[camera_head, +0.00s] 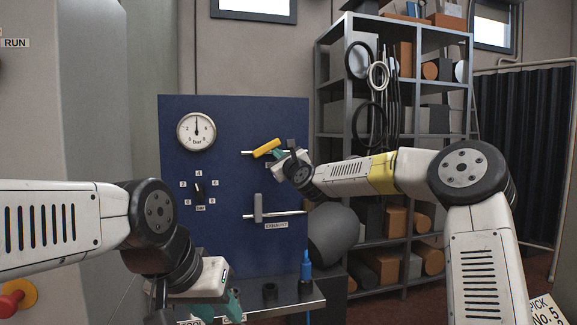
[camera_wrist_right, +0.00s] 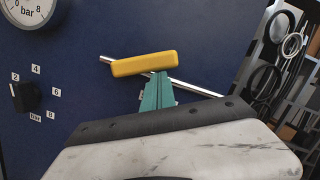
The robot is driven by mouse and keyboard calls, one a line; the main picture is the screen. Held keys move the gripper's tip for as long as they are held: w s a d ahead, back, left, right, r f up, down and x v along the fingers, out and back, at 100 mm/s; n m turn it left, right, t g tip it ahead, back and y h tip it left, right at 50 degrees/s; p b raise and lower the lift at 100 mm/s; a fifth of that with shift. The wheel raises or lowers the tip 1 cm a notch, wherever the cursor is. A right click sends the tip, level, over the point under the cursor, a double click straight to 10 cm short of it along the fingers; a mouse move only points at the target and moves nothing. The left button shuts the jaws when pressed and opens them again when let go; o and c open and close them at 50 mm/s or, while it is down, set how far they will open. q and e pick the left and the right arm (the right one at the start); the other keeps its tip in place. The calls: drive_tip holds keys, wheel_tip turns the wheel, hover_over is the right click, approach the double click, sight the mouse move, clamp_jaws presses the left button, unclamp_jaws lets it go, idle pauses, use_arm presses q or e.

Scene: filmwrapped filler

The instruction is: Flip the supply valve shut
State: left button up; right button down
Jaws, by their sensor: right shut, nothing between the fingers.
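A yellow valve handle (camera_head: 266,147) sits on a thin horizontal pipe (camera_head: 247,152) on the blue panel; its right end is tilted up from the pipe. In the right wrist view the yellow handle (camera_wrist_right: 145,64) crosses the pipe (camera_wrist_right: 195,88) at an angle. My right gripper (camera_head: 276,155) is shut and empty, its teal fingertips (camera_wrist_right: 160,78) at the handle's lower edge; I cannot tell whether they touch. The label under this pipe is mostly hidden by the gripper. My left gripper (camera_head: 222,308) is low at the front, its teal fingers apart, holding nothing visible.
A grey lever (camera_head: 258,208) stands upright across a lower pipe. A pressure gauge (camera_head: 197,131) and a numbered black knob (camera_head: 199,189) are on the panel's left. A shelf (camera_head: 285,308) with a blue tool (camera_head: 305,266) lies below. A storage rack (camera_head: 392,90) stands right.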

sight(273, 141)
wheel_tip(273, 141, up, 2)
drive_tip(key=n, duration=0.3)
drive_tip(key=shift+s+a+n+g+y, duration=0.1)
drive_tip(key=shift+n+g+y, duration=0.2)
drive_tip(key=shift+g+y, duration=0.1)
drive_tip(key=n, duration=0.1)
drive_tip(key=r+n, duration=0.1)
drive_tip(key=n, duration=0.1)
drive_tip(key=shift+s+a+r+g, duration=0.1)
drive_tip(key=shift+a+r+g, duration=0.05)
drive_tip(key=shift+a+g, duration=0.2)
drive_tip(key=shift+s+a+r+n+g, duration=0.15)
drive_tip(key=shift+r+n, duration=0.1)
drive_tip(key=shift+n, duration=0.25)
drive_tip(key=shift+w+a+r+n+g, duration=0.1)
drive_tip(key=shift+r+n, duration=0.1)
drive_tip(key=shift+n, duration=0.3)
drive_tip(key=n, duration=0.1)
drive_tip(key=a+r+n, duration=0.1)
drive_tip(key=n+g, duration=0.1)
drive_tip(key=shift+s+a+r+n, duration=0.2)
drive_tip(key=shift+s+a+n, duration=0.05)
drive_tip(key=shift+s+n, duration=0.05)
drive_tip(key=shift+a, duration=0.1)
